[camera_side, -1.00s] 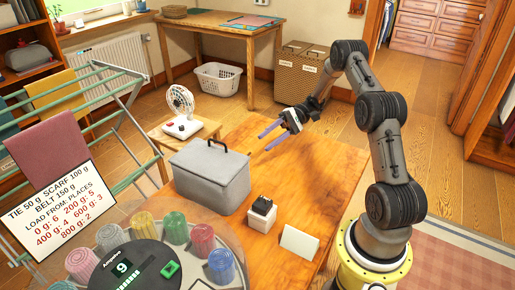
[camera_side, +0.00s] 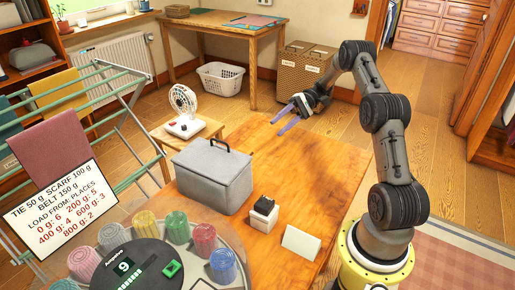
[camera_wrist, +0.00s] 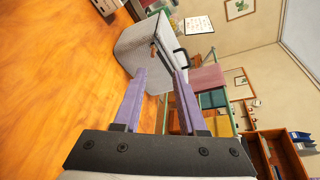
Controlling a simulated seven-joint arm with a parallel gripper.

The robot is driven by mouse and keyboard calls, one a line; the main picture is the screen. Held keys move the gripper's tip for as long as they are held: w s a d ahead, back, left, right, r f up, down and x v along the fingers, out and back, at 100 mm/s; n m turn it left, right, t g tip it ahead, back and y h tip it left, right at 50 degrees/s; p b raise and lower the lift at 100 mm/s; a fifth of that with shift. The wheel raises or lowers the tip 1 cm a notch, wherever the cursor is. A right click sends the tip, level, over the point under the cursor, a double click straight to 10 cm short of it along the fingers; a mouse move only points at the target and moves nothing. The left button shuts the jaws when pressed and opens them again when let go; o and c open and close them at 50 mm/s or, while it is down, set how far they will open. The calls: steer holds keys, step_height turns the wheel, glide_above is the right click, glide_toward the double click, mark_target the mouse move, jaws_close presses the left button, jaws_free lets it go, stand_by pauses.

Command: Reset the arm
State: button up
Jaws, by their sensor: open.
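My gripper (camera_side: 284,119) is open and empty, with two purple fingers, raised above the far part of the wooden table (camera_side: 318,155). In the wrist view my gripper (camera_wrist: 158,85) points across the table, with its fingers apart and nothing between them. The grey lidded box (camera_side: 212,182) stands on the table to the left of my gripper, apart from it. The box also shows ahead of the fingers in the wrist view (camera_wrist: 150,45).
A small black-and-white block (camera_side: 263,213) and a blank white card (camera_side: 301,243) stand near the table's front. A round carousel with several coloured rolls (camera_side: 146,224) is at the lower left. A fan (camera_side: 184,110) stands beyond the box. The table's right side is clear.

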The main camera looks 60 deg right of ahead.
steer(key=a+r+n+g+h, duration=0.4)
steer(key=a+r+n, duration=0.2)
steer(key=a+r, duration=1)
steer(key=s+a+r+n+h, duration=0.2)
steer(key=s+a+r+h, duration=0.2)
steer(key=s+a, duration=0.55)
steer(key=s+a+n+t+h, duration=0.1)
steer(key=s+t+h, duration=0.15)
steer(key=s, duration=0.55)
steer(key=s+d+f+t+h, duration=0.3)
steer(key=d+f+h, duration=0.1)
steer(key=d+f, duration=0.1)
steer(key=shift+s+f+t, duration=0.3)
steer(key=shift+f+t, duration=0.05)
steer(key=shift+f, duration=0.3)
